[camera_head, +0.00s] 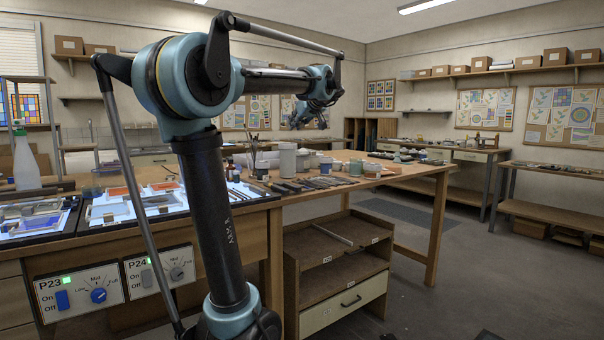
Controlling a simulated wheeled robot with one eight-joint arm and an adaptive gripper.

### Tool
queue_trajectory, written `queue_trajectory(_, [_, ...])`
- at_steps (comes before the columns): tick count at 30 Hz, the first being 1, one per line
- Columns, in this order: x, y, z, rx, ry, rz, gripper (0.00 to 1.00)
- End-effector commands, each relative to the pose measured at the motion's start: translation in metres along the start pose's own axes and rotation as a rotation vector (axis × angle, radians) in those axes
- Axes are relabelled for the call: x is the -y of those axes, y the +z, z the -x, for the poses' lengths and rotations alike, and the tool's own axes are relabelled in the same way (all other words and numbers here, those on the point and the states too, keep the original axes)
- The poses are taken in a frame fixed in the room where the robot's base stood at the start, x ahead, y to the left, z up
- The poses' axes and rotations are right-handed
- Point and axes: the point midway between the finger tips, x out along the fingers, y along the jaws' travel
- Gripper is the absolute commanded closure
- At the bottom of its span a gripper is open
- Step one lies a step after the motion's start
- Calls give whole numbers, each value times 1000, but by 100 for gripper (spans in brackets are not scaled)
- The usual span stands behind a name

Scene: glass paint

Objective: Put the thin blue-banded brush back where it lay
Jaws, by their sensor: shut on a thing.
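My gripper (309,119) is small and far off in this view, at the end of my arm, raised above the back of the long wooden table (400,183). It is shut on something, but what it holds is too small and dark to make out. Several thin brushes or tools (312,184) lie side by side along the table's front part, below and in front of my gripper. Their bands are too small to tell apart, so I cannot pick out the thin blue-banded brush. An empty place among them cannot be made out.
White jars (288,160) and pots crowd the table behind the lying tools; brushes stand in a holder (253,150). A light-table bench with panels P23 (78,290) and P24 is at left. An open shelf unit (338,258) stands below.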

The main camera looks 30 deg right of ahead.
Motion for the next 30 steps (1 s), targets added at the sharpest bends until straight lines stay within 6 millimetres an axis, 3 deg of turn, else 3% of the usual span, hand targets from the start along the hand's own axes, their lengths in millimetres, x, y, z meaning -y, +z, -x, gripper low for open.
queue_trajectory(9, [-48,87,-79,1,-58,29,100])
queue_trajectory(15, [-61,133,-110,0,-86,44,100])
queue_trajectory(19, [-64,150,-120,0,-97,50,100])
queue_trajectory(30, [-66,174,-132,-1,-100,51,100])
